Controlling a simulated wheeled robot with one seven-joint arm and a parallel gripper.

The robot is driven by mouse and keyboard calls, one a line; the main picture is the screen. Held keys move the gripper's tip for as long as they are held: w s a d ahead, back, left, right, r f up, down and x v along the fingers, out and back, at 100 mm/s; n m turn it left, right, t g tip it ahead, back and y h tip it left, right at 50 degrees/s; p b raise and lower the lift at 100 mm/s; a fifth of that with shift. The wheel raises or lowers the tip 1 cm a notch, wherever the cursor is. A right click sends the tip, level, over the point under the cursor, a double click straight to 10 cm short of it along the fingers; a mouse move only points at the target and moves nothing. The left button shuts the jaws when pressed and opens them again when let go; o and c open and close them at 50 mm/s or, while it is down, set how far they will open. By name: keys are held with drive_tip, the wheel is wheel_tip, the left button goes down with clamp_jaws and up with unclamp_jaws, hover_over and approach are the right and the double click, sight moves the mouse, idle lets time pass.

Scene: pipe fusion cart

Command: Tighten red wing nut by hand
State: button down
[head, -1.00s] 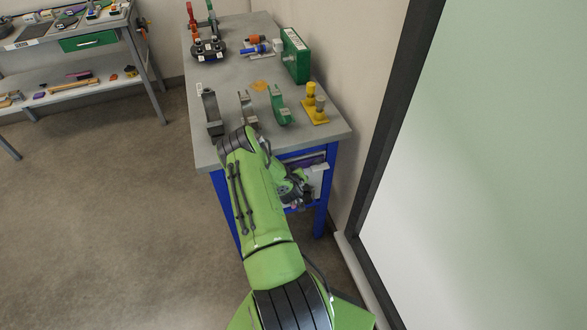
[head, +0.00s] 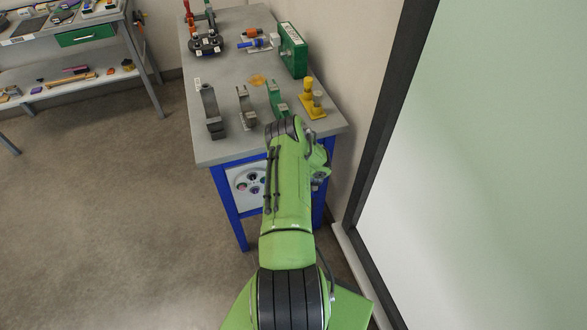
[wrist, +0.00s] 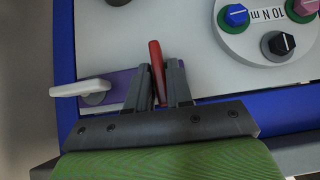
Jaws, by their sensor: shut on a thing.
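The red wing nut (wrist: 157,62) shows in the wrist view as a narrow upright red bar, seen nearly edge-on, in front of the pale panel. My gripper (wrist: 159,80) is shut on it, with one dark finger on each side and the red end standing out past the fingertips. The base of the nut is hidden between the fingers. In the head view my arm reaches to the front end of the cart and hides the nut. The fingers do not show there.
A white lever (wrist: 78,89) on a purple plate (wrist: 122,84) lies left of my fingers. A round white dial plate (wrist: 235,42) with several coloured knobs and "10 N m" is at right. The grey cart top (head: 225,150) above my arm holds clamps and yellow posts (head: 312,103).

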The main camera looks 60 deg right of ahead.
drive_tip(key=shift+f, duration=0.1)
drive_tip(key=c, duration=1.2)
unclamp_jaws()
drive_tip(key=shift+o, duration=0.2)
drive_tip(key=p+v, duration=0.2)
drive_tip(key=v, duration=1.3)
drive_tip(key=shift+s+a+r+p, duration=0.2)
drive_tip(key=shift+a+r+p, duration=0.05)
drive_tip(key=shift+p, duration=0.05)
